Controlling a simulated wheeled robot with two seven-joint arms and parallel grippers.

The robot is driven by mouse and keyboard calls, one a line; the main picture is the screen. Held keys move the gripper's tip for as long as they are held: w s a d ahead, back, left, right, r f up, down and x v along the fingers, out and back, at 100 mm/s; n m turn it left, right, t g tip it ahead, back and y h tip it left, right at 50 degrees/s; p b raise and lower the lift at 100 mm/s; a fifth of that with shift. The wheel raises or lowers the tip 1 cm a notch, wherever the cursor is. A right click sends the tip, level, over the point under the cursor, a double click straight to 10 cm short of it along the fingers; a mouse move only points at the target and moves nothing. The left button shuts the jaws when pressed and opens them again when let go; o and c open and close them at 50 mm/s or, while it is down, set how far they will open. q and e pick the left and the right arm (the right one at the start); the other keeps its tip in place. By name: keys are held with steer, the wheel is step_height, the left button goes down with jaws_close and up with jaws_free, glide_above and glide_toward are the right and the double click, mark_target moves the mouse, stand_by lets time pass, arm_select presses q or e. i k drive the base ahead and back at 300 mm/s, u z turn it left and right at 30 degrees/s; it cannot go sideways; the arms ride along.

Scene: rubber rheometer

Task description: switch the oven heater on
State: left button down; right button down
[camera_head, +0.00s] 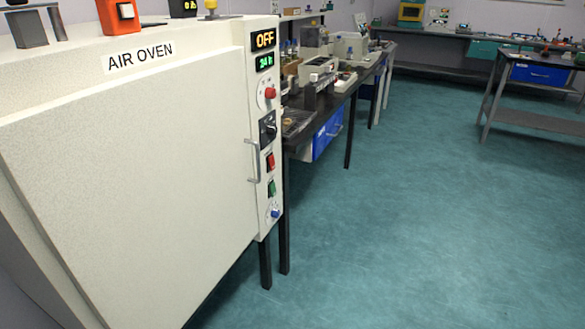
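The air oven (140,160) fills the left of the head view, a large pale cabinet with its door shut and a sign reading "AIR OVEN". Its control panel (262,215) runs down the right edge. At the top, an amber display (264,39) reads "OFF" and a green display (264,62) sits below it. The door handle (253,162) is beside the panel. Neither gripper shows.
Orange equipment (118,14) and other items stand on the oven's top. A bench (350,88) with instruments and a blue drawer (328,135) lies behind the oven. Another table (535,85) is at the far right. The green floor (420,220) in the middle and right is clear.

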mark_target(272, 163)
steer(key=z, duration=0.45)
steer(key=i, duration=1.3)
steer(key=u, duration=0.7)
